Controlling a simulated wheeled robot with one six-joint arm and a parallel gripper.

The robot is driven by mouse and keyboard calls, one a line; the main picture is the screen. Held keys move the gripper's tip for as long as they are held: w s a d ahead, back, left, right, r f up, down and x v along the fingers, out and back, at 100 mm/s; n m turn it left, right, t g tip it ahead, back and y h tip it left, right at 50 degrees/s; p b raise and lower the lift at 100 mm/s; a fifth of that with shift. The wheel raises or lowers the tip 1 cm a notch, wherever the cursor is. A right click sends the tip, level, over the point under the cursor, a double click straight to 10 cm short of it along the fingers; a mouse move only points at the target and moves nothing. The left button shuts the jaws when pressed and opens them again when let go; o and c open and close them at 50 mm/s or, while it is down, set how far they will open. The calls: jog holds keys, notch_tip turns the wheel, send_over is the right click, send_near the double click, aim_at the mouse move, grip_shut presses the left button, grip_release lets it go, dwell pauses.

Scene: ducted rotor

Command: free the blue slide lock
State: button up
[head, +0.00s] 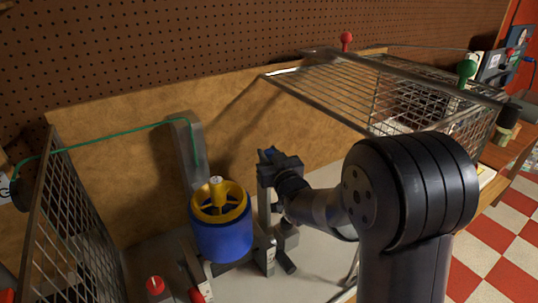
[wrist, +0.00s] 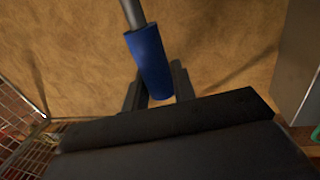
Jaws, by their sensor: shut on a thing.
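The blue slide lock shows in the wrist view as a blue cylindrical grip (wrist: 150,62) on a grey rod. My gripper (wrist: 158,88) has its dark fingers on both sides of the blue grip and is shut on it. In the head view my gripper (head: 276,165) is at the top of an upright post, right of the blue drum. Only a small bit of blue (head: 269,152) shows between the fingers there. The gripper and wrist hide most of the lock, and I cannot tell its slide position.
A blue drum (head: 222,242) with a yellow spoked rotor (head: 219,203) stands just left of my gripper. A raised wire mesh guard (head: 335,92) is behind and right; another mesh panel (head: 62,230) stands left. A grey post (head: 188,155) carries a green cord. A red knob (head: 155,285) sits front left.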

grip_shut()
jog(key=shift+s+f+b, duration=0.1)
jog(key=shift+f+b, duration=0.05)
jog(key=shift+b, duration=0.4)
jog(key=t+b, duration=0.1)
jog(key=b, duration=0.4)
jog(key=shift+s+d+f+y, duration=0.3)
jog(key=shift+s+d+f, duration=0.05)
jog(key=shift+s, duration=0.05)
jog(key=s+t+b, duration=0.1)
jog(key=b, duration=0.4)
jog(key=s+d+m+t+b, duration=0.1)
jog(key=t+b, duration=0.1)
jog(key=b, duration=0.4)
jog(key=s+d+t+b, duration=0.1)
jog(key=b, duration=0.4)
jog(key=shift+f+m+y+b, duration=0.3)
jog(key=shift+f+y+b, duration=0.05)
jog(key=shift+y+b, duration=0.05)
jog(key=shift+r+t+b, duration=0.1)
jog(key=shift+t+b, duration=0.3)
jog(key=shift+b, duration=0.2)
jog(key=o, duration=0.8)
grip_release()
jog(key=shift+s, duration=0.1)
